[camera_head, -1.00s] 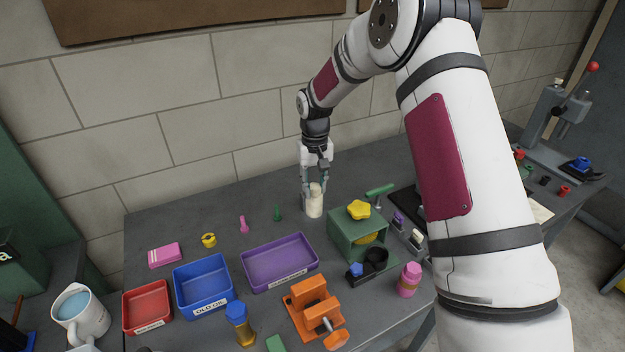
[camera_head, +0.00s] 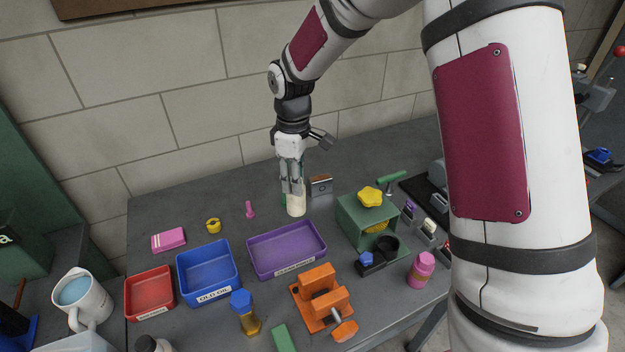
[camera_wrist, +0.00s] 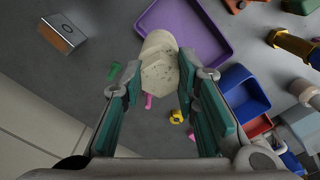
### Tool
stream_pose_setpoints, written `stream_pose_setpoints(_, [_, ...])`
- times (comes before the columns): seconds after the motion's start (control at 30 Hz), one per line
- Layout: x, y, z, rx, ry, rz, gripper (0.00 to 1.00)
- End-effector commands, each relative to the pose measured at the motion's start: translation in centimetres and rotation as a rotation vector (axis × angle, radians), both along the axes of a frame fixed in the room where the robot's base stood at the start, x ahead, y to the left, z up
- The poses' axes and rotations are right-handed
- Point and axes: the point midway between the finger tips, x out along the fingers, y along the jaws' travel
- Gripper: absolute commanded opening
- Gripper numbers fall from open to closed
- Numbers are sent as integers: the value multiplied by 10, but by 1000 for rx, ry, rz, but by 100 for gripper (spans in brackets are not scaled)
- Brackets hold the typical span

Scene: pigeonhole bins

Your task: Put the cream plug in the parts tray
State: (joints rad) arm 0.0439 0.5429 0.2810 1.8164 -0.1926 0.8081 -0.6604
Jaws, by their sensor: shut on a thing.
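The cream plug (camera_head: 296,205) is between the fingers of my gripper (camera_head: 292,188), just behind the purple tray in the head view. In the wrist view my gripper (camera_wrist: 165,95) is shut on the cream plug (camera_wrist: 158,62), with a finger on each side. I cannot tell how far the plug is above the bench. The purple tray (camera_head: 287,250) is empty, and its front label is too small to read. It also shows beyond the plug in the wrist view (camera_wrist: 195,28).
A blue bin (camera_head: 208,270) marked "OLD OIL" and a red bin (camera_head: 150,292) stand left of the purple tray. A green box (camera_head: 352,228) with a yellow knob stands right. An orange vise (camera_head: 322,298) is in front. A small brown-and-grey block (camera_head: 320,186) lies behind.

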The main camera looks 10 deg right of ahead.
Motion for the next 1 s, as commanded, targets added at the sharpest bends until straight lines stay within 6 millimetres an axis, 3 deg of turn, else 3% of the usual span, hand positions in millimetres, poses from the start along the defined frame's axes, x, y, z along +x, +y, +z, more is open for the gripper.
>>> stream_pose_setpoints(0.1, [-15, 17, 19, -2, -4, 206, 0])
stream_pose_setpoints(0.4, [-39, 41, 43, -5, -4, 547, 0])
stream_pose_setpoints(0.73, [-38, 41, -15, -5, 1, 554, 0])
stream_pose_setpoints(1.0, [-38, 41, -29, -5, -3, 552, 0])
